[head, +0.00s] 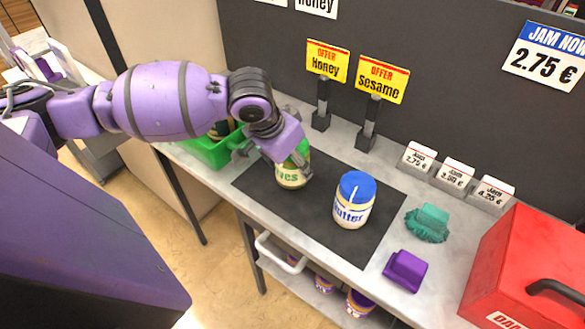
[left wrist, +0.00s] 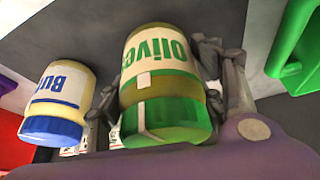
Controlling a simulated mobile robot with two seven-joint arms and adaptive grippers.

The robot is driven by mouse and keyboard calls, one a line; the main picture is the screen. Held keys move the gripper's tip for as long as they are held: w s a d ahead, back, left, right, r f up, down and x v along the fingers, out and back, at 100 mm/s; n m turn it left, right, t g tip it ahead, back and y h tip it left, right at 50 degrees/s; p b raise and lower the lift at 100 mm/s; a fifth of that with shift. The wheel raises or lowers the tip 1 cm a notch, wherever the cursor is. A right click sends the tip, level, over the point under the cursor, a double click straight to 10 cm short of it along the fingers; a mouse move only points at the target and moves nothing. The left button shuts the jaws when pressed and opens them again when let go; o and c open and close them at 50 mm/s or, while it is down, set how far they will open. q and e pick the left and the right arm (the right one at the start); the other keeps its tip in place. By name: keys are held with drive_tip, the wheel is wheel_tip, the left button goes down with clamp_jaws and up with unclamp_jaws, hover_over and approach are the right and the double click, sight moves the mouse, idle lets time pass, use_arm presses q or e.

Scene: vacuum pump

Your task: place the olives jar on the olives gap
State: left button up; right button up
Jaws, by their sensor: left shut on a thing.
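The olives jar (head: 292,172) has a green lid and a pale label with green letters. It stands at or just above the left part of the dark mat (head: 330,216) on the counter. My left gripper (head: 284,152) is shut on it from above and behind, hiding part of the lid. In the left wrist view the olives jar (left wrist: 165,85) sits between the fingers. A butter jar (head: 354,200) with a blue lid stands on the mat to its right; it also shows in the left wrist view (left wrist: 60,105). No marked olives gap can be made out. My right gripper is out of view.
A green crate (head: 212,150) is left of the mat. Honey (head: 327,60) and Sesame (head: 382,78) signs stand behind. A teal brush (head: 428,222), a purple block (head: 405,270) and a red box (head: 530,262) are at the right. The mat between the jars is clear.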

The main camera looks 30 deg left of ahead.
use_arm(q)
drive_tip(key=shift+f, duration=1.05)
drive_tip(key=shift+f, duration=0.15)
drive_tip(key=o, duration=1.6)
drive_tip(key=shift+s, duration=0.1)
